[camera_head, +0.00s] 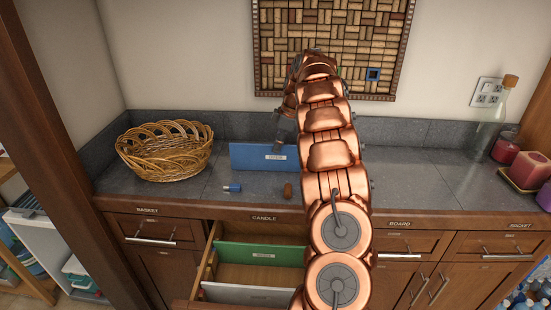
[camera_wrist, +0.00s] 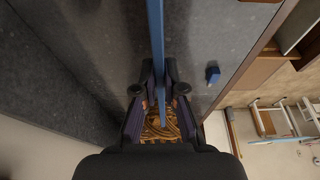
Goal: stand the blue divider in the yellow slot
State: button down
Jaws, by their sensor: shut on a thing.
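The blue divider (camera_head: 252,157) is a flat panel with a pale label, upright at the counter in the head view, partly hidden by my arm. In the wrist view the blue divider (camera_wrist: 157,40) shows edge-on as a thin strip between the fingers. My gripper (camera_wrist: 159,92) is shut on it; in the head view only a grey part of my gripper (camera_head: 277,138) shows above its top edge. The open drawer (camera_head: 211,262) marked CANDLE holds a green divider (camera_head: 259,254) and a white divider (camera_head: 247,295). I cannot make out a yellow slot.
A wicker basket (camera_head: 166,152) stands at the counter's left. A small blue object (camera_head: 232,188) and a brown cork-like piece (camera_head: 288,191) lie near the front edge. Candles (camera_head: 529,169) and a glass bottle (camera_head: 490,127) stand at right. My arm hides the drawer's right side.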

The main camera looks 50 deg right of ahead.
jog(key=shift+r, duration=0.1)
jog(key=shift+r+p, duration=0.6)
jog(key=shift+r, duration=2.9)
jog(key=shift+r+p, duration=1.4)
jog(key=shift+r, duration=1.05)
